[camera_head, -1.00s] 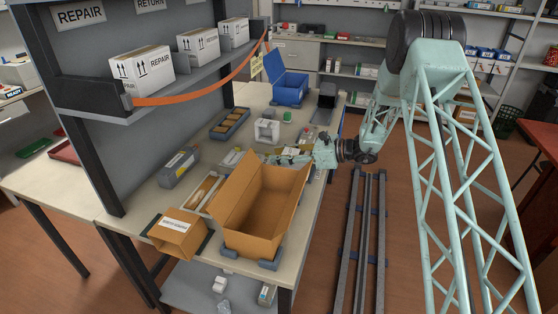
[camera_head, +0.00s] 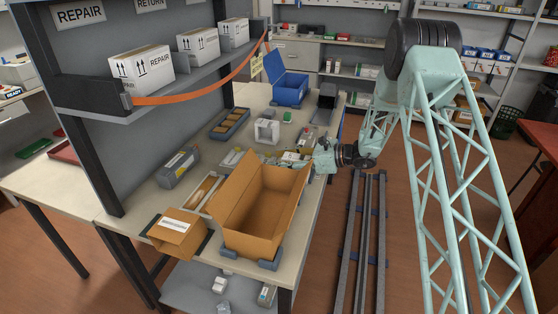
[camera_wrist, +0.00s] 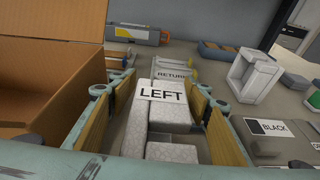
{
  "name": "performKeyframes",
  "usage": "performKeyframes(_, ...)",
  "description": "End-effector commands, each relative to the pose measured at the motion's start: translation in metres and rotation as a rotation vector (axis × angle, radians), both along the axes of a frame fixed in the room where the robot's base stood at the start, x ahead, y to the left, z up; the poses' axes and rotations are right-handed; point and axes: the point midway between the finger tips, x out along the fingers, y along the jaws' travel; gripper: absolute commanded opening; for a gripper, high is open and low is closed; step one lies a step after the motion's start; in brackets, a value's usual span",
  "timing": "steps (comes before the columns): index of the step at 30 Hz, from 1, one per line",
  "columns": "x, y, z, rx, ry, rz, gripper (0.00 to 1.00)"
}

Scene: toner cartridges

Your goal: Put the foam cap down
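The foam cap (camera_wrist: 160,112), pale grey-white with a "LEFT" label, fills the middle of the wrist view. In the head view a small white patch (camera_head: 290,156) beside the gripper appears to be the cap. My gripper (camera_wrist: 156,97) has one yellow-padded finger on each side of the cap. A gap shows between the left pad and the cap; the right pad is close to it. The fingers look open around the cap. The cap is low over the bench, but its underside is hidden, so contact cannot be told.
A large open cardboard box (camera_head: 262,214) stands close to the left of the gripper in the wrist view. A white frame-like fixture (camera_wrist: 253,77) and a part labelled "BLACK" (camera_wrist: 272,128) are to the right. A "RETURN" label (camera_wrist: 172,75) lies beyond the cap. A blue bin (camera_head: 290,94) stands farther back.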

Motion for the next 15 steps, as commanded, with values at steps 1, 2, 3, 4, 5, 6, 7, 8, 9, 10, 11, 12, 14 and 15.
performKeyframes(1, 0.0000, 0.0000, -0.0001, 0.000, 0.000, 0.000, 0.45)
performKeyframes(2, 0.0000, 0.0000, -0.0001, 0.000, 0.000, 0.000, 0.45)
performKeyframes(3, 0.0000, 0.0000, -0.0001, 0.000, 0.000, 0.000, 0.45)
performKeyframes(4, 0.0000, 0.0000, -0.0001, 0.000, 0.000, 0.000, 0.45)
performKeyframes(5, 0.0000, 0.0000, 0.0000, 0.000, 0.000, 0.000, 0.45)
performKeyframes(6, 0.0000, -0.0001, 0.0001, 0.000, 0.000, 0.000, 0.45)
performKeyframes(7, 0.0000, 0.0000, 0.0003, 0.000, 0.000, 0.000, 0.45)
performKeyframes(8, 0.0000, 0.0000, 0.0007, 0.000, 0.000, 0.000, 0.45)
performKeyframes(9, 0.0000, 0.0000, 0.0015, 0.000, 0.000, 0.000, 0.45)
performKeyframes(10, -0.0001, 0.0000, 0.0021, 0.000, 0.000, 0.000, 0.45)
performKeyframes(11, 0.0000, 0.0001, 0.0029, 0.000, 0.000, 0.000, 0.45)
performKeyframes(12, -0.0001, -0.0003, 0.0041, 0.000, 0.000, 0.000, 0.45)
performKeyframes(14, -0.0009, -0.0048, 0.0046, 0.000, 0.000, -0.001, 0.45)
performKeyframes(15, -0.0017, -0.0079, 0.0055, 0.000, 0.000, -0.001, 0.45)
